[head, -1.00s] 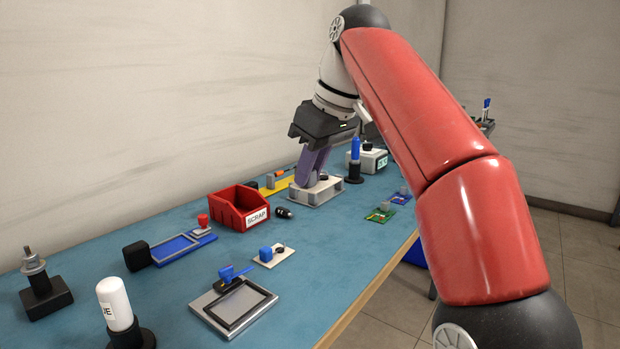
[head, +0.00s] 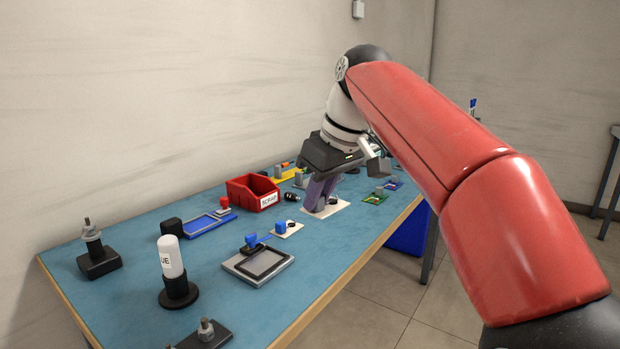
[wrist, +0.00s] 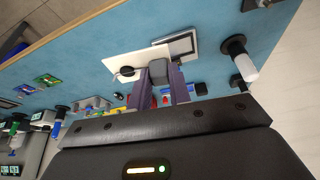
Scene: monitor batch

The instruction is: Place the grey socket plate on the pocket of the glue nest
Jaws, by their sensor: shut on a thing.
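My gripper (head: 320,192) has purple fingers, which are shut on the grey block of the grey socket plate (head: 340,208). The plate is pale and flat with a black ring; it seems to hang above the table. In the wrist view the gripper (wrist: 161,76) holds the block, and the plate (wrist: 115,66) spreads out beyond it. A grey nest with a dark-framed pocket and a blue clamp, apparently the glue nest (head: 238,268), lies nearer the camera, left of the gripper. In the wrist view the plate's edge partly overlaps this nest (wrist: 192,42).
A white bottle (head: 171,256) marked "UE" stands left of the nest. A pale plate with a blue block (head: 294,231) lies between nest and gripper. The red SCRAP bin (head: 240,191) and a blue nest (head: 203,225) stand behind. Green boards (head: 375,198) lie right.

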